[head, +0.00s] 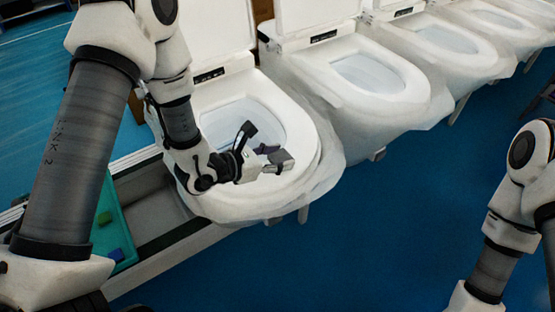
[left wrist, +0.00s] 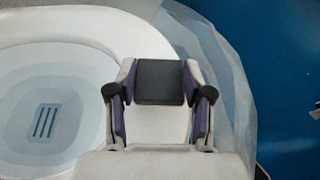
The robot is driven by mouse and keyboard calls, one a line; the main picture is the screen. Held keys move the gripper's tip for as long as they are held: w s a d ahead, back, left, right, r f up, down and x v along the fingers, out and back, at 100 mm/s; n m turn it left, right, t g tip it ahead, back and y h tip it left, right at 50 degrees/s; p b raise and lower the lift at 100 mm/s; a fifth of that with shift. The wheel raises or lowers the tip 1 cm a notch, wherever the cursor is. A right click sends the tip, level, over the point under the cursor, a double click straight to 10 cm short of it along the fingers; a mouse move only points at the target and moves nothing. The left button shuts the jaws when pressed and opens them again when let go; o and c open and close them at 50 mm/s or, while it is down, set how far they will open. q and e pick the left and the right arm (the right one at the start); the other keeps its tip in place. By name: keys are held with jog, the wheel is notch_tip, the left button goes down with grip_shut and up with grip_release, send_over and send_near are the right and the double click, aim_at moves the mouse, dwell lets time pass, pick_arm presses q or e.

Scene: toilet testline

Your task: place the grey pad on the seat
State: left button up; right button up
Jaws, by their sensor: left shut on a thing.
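The grey pad (left wrist: 159,82) is a dark grey block held between the two fingers of my left gripper (left wrist: 160,92) in the left wrist view. In the head view the pad (head: 281,158) shows at the tip of my left gripper (head: 268,158), over the front part of the nearest toilet's seat (head: 300,165). In the left wrist view the white seat (left wrist: 95,40) lies below the gripper, with the bowl to the left. I cannot tell whether the pad touches the seat. My right arm shows at the right edge of the head view, but its gripper is out of view.
A row of further toilets (head: 365,75) wrapped in clear plastic runs to the back right. A teal tray (head: 112,205) at the left holds a green block (head: 104,219) and a blue block (head: 116,255). The blue floor (head: 385,220) in front is clear.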

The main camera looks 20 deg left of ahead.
pick_arm(q)
jog(key=shift+f, duration=0.7)
jog(key=shift+a+f+p, duration=0.1)
jog(key=shift+f+p, duration=0.2)
jog(key=shift+f, duration=0.2)
pick_arm(e)
jog(key=shift+a+r, duration=0.1)
jog(key=shift+r, duration=0.45)
jog(key=shift+f, duration=0.1)
pick_arm(q)
jog(key=shift+f+b, duration=0.2)
jog(key=shift+b, duration=0.2)
jog(key=o, duration=0.7)
jog(key=shift+r, duration=0.1)
jog(key=shift+o, duration=0.2)
